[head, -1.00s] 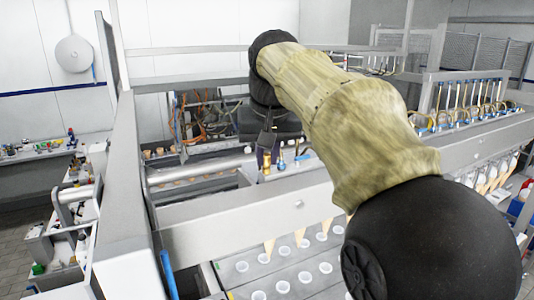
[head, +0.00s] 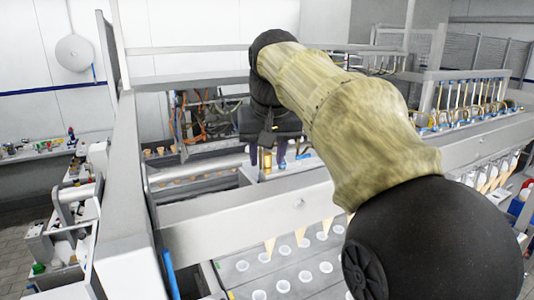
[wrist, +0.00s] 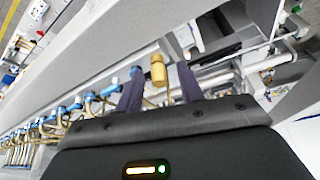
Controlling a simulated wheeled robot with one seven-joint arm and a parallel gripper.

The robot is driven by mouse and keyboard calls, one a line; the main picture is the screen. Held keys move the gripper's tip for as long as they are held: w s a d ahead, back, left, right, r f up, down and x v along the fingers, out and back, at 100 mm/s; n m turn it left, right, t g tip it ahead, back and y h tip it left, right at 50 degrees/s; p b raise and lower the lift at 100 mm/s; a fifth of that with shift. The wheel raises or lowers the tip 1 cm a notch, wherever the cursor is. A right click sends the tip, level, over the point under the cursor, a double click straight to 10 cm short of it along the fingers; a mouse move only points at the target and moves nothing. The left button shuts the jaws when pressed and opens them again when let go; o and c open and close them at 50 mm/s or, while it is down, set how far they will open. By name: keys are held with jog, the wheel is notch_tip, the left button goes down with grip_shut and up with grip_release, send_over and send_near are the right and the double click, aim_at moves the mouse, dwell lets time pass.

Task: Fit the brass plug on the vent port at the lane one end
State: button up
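The brass plug (wrist: 158,70) stands upright between the two dark purple fingertips in the wrist view, with a gap on each side. It also shows in the head view (head: 266,160), below my wrist. My gripper (wrist: 160,72) is open around it; in the head view my gripper (head: 273,163) reaches down at the rail behind the cone machine's front beam. A blue fitting (wrist: 135,71) shows just by the left fingertip. I cannot tell which fitting is the vent port at the lane one end.
A row of blue fittings with brass-coloured hoses (wrist: 75,107) runs along the rail to the left in the wrist view. A broad grey beam (head: 240,205) crosses in front of my gripper. Cone nozzles hang over white cups (head: 283,286) on the near conveyor.

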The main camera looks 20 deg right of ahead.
jog(key=shift+o, duration=1.3)
jog(key=shift+w+d+r+p, duration=0.1)
jog(key=shift+d+r+p, duration=0.05)
jog(key=shift+r+p, duration=1.1)
jog(key=shift+d+r+p, duration=0.25)
jog(key=shift+r+p, duration=0.05)
jog(key=shift+r, duration=0.05)
jog(key=shift+s+a+r+p, duration=0.25)
jog(key=shift+a+r+p, duration=0.1)
jog(key=shift+r+p, duration=0.15)
jog(key=shift+w+d+r+p, duration=0.1)
jog(key=shift+r+p, duration=0.35)
jog(key=shift+f, duration=0.1)
